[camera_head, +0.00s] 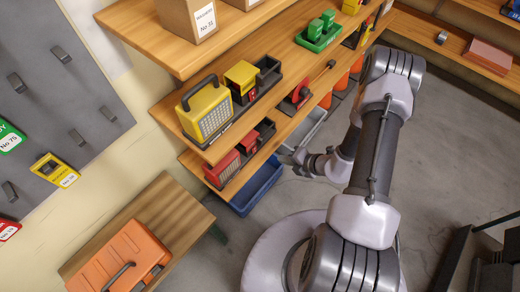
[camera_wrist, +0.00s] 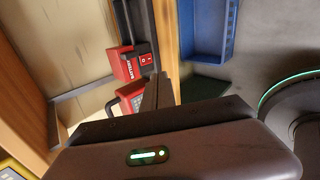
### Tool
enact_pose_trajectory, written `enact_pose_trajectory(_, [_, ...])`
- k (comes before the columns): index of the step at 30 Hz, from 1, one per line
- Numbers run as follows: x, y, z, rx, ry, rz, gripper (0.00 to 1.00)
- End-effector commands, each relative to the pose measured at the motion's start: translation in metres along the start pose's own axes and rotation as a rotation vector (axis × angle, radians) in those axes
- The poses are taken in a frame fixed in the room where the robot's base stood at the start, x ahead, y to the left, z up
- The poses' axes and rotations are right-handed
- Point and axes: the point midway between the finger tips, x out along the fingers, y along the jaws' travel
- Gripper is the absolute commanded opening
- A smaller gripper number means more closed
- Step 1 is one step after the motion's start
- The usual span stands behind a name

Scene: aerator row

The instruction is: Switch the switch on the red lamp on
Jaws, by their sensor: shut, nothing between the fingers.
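The red lamp (camera_head: 222,170) stands on the lower shelf, below the yellow lamp. A small red box (camera_head: 249,142) stands beside it in the same dark tray. In the wrist view, the red box (camera_wrist: 133,66) shows a dark label and a small red-and-white switch (camera_wrist: 145,59). The red lamp (camera_wrist: 129,97) is partly hidden there behind my gripper. I cannot tell which way the switch is set. My gripper (camera_head: 300,155) is shut and empty, in front of the lower shelf and to the right of the red box. Its dark fingers also show in the wrist view (camera_wrist: 158,90).
A yellow lamp (camera_head: 204,110) and yellow box (camera_head: 241,76) stand on the shelf above. A blue bin (camera_head: 258,188) sits under the lower shelf. An orange case (camera_head: 120,258) lies on a wooden bench at the lower left. The floor (camera_head: 440,150) on the right is clear.

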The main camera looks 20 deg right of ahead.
Motion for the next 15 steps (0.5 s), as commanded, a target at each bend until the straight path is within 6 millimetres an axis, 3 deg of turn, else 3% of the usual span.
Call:
enact_pose_trajectory(3, [-0.001,-0.001,-0.001,0.086,0.000,0.002,0.00])
enact_pose_trajectory(11, [0.000,-0.001,-0.001,0.094,-0.001,0.002,0.00])
enact_pose_trajectory(15, [0.010,-0.002,-0.001,0.092,0.000,0.002,0.00])
